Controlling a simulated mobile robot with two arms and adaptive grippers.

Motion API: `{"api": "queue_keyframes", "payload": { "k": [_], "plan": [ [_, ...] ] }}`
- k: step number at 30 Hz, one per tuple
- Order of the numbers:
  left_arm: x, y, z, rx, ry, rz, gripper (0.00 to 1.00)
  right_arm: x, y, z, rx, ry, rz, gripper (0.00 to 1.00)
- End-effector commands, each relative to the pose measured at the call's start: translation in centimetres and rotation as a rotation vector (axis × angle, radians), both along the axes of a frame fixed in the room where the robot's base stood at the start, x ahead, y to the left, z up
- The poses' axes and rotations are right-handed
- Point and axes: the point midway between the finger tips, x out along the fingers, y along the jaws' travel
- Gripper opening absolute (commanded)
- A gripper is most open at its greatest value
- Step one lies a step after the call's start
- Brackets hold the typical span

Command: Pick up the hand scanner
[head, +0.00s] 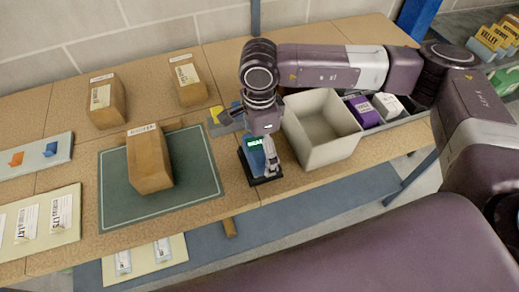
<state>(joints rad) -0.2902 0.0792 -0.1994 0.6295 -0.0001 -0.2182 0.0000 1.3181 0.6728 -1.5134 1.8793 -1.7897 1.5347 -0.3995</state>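A small blue device with a green screen (254,143), which looks like the hand scanner, stands upright on a black base near the front edge of the bench. My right gripper (263,150) comes down from above right at this device. One grey finger shows in front of the device's right side. The other finger is hard to make out, so I cannot tell whether the fingers touch or hold the device. My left gripper is not in view.
A grey-and-yellow item (222,120) lies just left of my gripper. A pale open bin (318,132) stands close on the right, beside a grey tray with purple and grey boxes (363,112). A brown carton (149,160) sits on a green mat (197,170).

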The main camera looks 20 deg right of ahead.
Motion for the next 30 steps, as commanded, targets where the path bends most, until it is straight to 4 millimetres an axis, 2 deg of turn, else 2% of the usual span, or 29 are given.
{"api": "queue_keyframes", "payload": {
  "k": [2,13,23,26,30],
  "plan": [
    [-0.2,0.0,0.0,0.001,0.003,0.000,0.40,0.0,0.0,0.0,0.000,0.000,0.000,0.89],
    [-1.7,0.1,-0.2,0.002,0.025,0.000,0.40,0.0,0.0,0.1,0.000,0.000,0.000,0.48],
    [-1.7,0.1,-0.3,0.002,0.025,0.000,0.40,0.1,0.0,0.4,0.001,-0.002,0.000,0.47],
    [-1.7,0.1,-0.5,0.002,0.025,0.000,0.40,0.1,0.0,1.0,0.001,-0.002,-0.001,0.47],
    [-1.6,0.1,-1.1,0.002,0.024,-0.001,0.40,0.1,0.1,2.9,0.002,-0.005,0.001,0.47]
  ]
}}
